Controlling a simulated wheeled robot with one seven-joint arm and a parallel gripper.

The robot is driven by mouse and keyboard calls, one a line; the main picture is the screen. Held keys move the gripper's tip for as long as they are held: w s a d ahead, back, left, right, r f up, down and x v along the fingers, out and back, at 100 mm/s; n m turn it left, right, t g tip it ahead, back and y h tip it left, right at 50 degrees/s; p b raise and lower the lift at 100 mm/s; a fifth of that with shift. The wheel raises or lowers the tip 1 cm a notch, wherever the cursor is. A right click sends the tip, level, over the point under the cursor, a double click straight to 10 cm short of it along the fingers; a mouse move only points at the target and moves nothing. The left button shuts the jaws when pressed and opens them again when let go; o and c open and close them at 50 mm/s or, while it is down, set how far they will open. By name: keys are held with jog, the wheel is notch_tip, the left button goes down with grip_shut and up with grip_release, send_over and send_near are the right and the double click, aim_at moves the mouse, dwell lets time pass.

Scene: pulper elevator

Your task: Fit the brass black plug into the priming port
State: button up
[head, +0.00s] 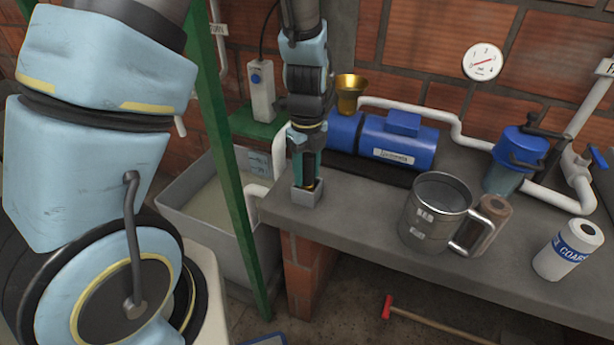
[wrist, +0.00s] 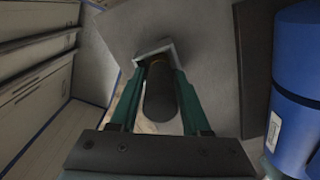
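My gripper (head: 307,180) points down over a small grey square holder (head: 306,195) at the bench's left front corner. In the wrist view, its two green fingers (wrist: 160,75) stand on either side of the plug (wrist: 160,98), a dark cylinder with a brass-coloured band near the holder (wrist: 170,48). The plug's far end is hidden inside the holder. I cannot tell whether the fingers press on it. A brass funnel (head: 349,88) stands upright at the left end of the blue pump (head: 398,140). No bare priming port shows; the funnel may cover it.
A blue-topped filter (head: 518,150) and white pipes are at the right. A green post (head: 225,150) and grey tank (head: 190,205) are at the left.

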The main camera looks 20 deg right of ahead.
grip_shut()
jog(key=shift+r, duration=0.15)
dwell(0.4)
